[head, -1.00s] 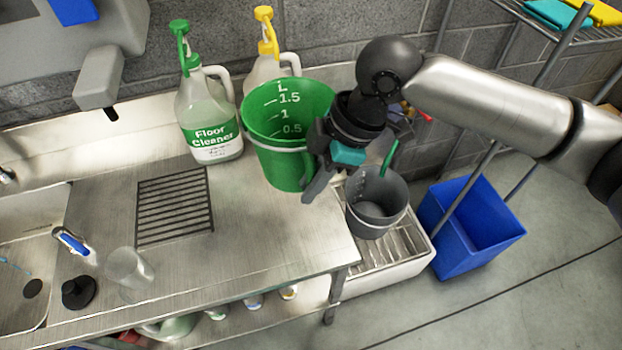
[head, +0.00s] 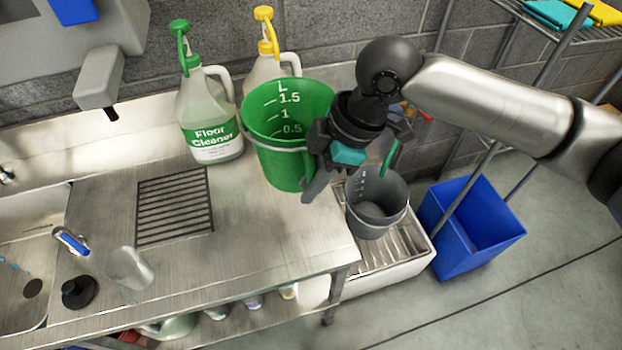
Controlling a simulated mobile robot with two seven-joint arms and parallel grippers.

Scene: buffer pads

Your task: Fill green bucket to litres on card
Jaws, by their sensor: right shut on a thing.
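The green bucket (head: 275,165) is upright at the right end of the steel counter. White litre marks 0.5, 1 and 1.5 show on its inner wall, and I see no liquid in it. My right gripper (head: 318,170) is at the bucket's right side, shut on it by its side or handle; the exact contact is partly hidden by the gripper. I cannot tell if the bucket touches the counter. The card does not show. My left gripper is not in view.
A green-capped Floor Cleaner jug (head: 208,115) and a yellow-capped jug (head: 270,68) stand behind. A drain grate (head: 175,207), clear cup (head: 130,268) and sink (head: 20,260) lie left. A grey bucket (head: 376,205) and blue bin (head: 472,228) are right.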

